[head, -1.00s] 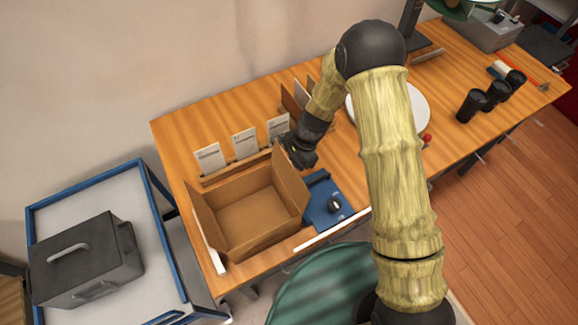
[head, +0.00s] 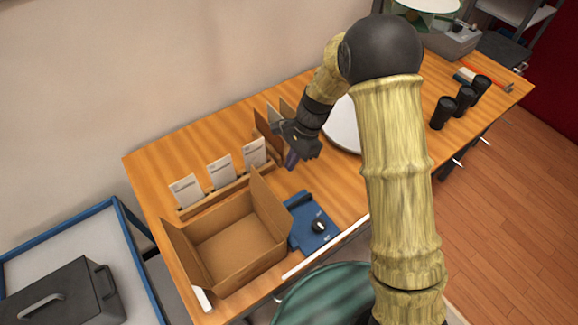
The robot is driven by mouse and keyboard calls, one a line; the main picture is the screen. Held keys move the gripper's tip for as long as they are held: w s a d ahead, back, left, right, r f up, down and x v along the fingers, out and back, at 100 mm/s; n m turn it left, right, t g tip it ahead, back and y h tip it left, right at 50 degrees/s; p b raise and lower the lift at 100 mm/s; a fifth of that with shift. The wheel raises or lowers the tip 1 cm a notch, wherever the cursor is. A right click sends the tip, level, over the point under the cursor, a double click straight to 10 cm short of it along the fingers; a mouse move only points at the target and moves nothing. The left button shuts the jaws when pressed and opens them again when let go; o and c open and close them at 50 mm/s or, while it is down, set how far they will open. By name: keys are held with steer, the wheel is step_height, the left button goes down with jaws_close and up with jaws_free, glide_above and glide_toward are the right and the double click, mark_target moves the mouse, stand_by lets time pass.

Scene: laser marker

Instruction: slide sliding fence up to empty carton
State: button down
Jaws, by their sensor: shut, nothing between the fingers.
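The empty carton (head: 228,246) stands open on the left part of the wooden table, flaps up. The blue sliding fence (head: 308,212), with a dark knob, lies just right of the carton. Its left edge is close to the carton's right wall; the raised flap hides part of that side, so I cannot tell if they touch. My gripper (head: 291,160) is shut and empty. It is above the table, behind the fence and right of the white cards, apart from fence and carton.
Several white cards (head: 221,171) stand in a wooden holder behind the carton. Brown dividers (head: 268,131) and a white round plate (head: 343,126) are near my gripper. Black cups (head: 443,112) stand at right. A white rail (head: 352,231) runs along the front edge.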

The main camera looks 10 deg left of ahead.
steer(key=c, duration=1.6)
jaws_free()
steer(key=shift+d, duration=0.1)
steer(key=shift+o, duration=0.6)
steer(key=s+d+r+n+t, duration=0.1)
steer(key=d+r+n, duration=0.1)
steer(key=d, duration=0.4)
steer(key=s+d+r+n+t+h, duration=0.1)
steer(key=d+r, duration=0.4)
steer(key=d, duration=0.1)
steer(key=shift+s+n+t, duration=0.25)
steer(key=shift+n+t, duration=0.15)
steer(key=s+d+r+n+t+h, duration=0.2)
steer(key=s+d+r+n+t, duration=0.1)
steer(key=s+d, duration=0.5)
steer(key=d+r+n, duration=0.1)
steer(key=d+n, duration=0.1)
steer(key=d, duration=0.1)
steer(key=shift+s+d+r, duration=0.25)
steer(key=shift+s+r, duration=0.1)
steer(key=shift+r, duration=0.05)
